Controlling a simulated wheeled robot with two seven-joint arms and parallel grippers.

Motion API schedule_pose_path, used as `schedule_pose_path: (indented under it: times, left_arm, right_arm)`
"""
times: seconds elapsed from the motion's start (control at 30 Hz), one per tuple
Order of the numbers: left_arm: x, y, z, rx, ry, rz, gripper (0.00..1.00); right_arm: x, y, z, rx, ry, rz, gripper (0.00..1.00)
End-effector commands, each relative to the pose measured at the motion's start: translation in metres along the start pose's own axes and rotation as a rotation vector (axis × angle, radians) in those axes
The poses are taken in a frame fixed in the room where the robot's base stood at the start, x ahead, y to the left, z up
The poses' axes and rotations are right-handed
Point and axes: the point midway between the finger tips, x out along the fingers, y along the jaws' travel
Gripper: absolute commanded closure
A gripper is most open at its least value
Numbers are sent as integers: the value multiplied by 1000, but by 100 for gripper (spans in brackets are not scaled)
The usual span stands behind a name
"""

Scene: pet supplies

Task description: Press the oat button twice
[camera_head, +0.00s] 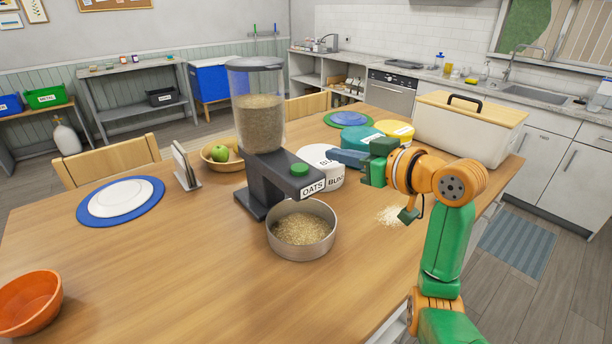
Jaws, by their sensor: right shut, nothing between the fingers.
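The oat dispenser (262,110) stands upright on the wooden table, with a clear hopper part full of oats and a dark base. Its green oat button (299,170) sits on top of the spout arm, above a label reading OATS. A metal bowl (301,246) with oats in it stands under the spout. My right gripper (340,158) is shut and empty, pointing left, to the right of the button and apart from it in the picture. It is in front of the round containers. My left gripper is not in view.
A white container (322,160) stands just behind the spout, with teal and yellow lids beyond. Spilled oats (391,215) lie right of the bowl. A bread box (466,130) stands at the back right. An orange bowl (29,303) is at front left; the front middle is clear.

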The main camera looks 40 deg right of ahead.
Motion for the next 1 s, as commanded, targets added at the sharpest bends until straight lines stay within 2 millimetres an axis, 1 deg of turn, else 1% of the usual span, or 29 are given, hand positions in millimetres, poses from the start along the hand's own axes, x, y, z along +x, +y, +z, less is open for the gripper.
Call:
schedule_pose_path:
  times: [0.1, 0.33, 0.47, 0.57, 0.9, 0.93, 1.0]
  left_arm:
    - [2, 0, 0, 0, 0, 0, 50]
    - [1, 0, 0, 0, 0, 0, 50]
    - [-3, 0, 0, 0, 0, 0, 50]
    - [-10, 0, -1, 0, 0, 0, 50]
    - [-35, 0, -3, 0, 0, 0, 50]
    - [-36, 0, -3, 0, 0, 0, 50]
    - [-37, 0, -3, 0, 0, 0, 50]
  right_arm:
    - [-1, -3, -2, -5, 1, -13, 100]
    - [-1, -3, -2, -6, 0, -12, 100]
    - [7, -3, -4, -3, -1, -15, 100]
    - [24, -4, -4, -1, -3, -16, 100]
    - [98, -5, -6, -1, -2, -14, 100]
    - [102, -5, -2, -2, -3, -15, 100]
    - [104, -5, 13, -2, -4, -13, 100]
